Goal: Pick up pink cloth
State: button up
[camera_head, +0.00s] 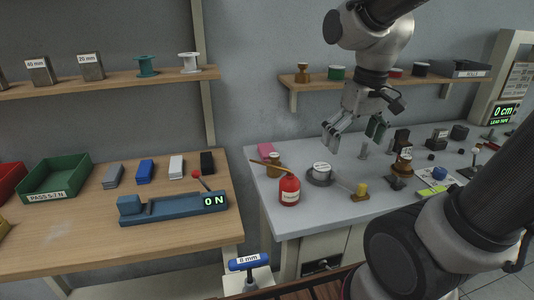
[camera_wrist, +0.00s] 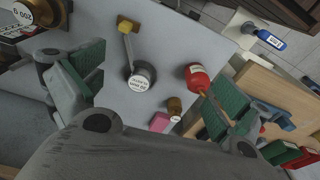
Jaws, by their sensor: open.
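The pink cloth (camera_head: 265,152) is a small pink block-like shape at the back left corner of the grey table, near the wall. It also shows in the wrist view (camera_wrist: 160,122), low in the middle, partly cut off by my gripper's body. My gripper (camera_head: 356,134) is open and empty above the grey table, to the right of the cloth and apart from it. Its green-padded fingers are spread wide in the wrist view (camera_wrist: 152,88).
A wooden bench (camera_head: 80,245) is left, across a gap. Shelves hang above.

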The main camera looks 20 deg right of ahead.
jog(key=w+a+f+m+g, duration=0.1)
jog(key=w+a+f, duration=0.1)
jog(key=w, duration=0.4)
jog(key=w+a+f+m+g, duration=0.1)
jog(key=w+a+f, duration=0.15)
jog(key=w, duration=0.35)
jog(key=m, duration=0.8)
send_over(268, 149)
jog(key=s, duration=0.5)
jog(key=f, duration=0.7)
jog(key=shift+w+d, duration=0.1)
jog(key=shift+d, duration=0.25)
jog(key=w+m, duration=0.1)
jog(key=w+r+m, duration=0.1)
jog(key=w+m, duration=0.1)
jog(key=w+a+r+m, duration=0.1)
jog(key=m, duration=0.1)
jog(key=shift+w+t, duration=0.25)
jog(key=shift+t, duration=0.05)
jog(key=shift+w+a+r+m, duration=0.15)
jog(key=shift+r+m, duration=0.15)
jog(key=shift+m, duration=0.7)
jog(key=shift+f+m, duration=0.1)
jog(key=shift+m, duration=0.9)
jog(key=shift+f, duration=0.25)
jog(key=f, duration=0.7)
jog(key=shift+w+d+f, duration=0.15)
jog(key=shift+d, duration=0.25)
jog(key=c, duration=0.9)
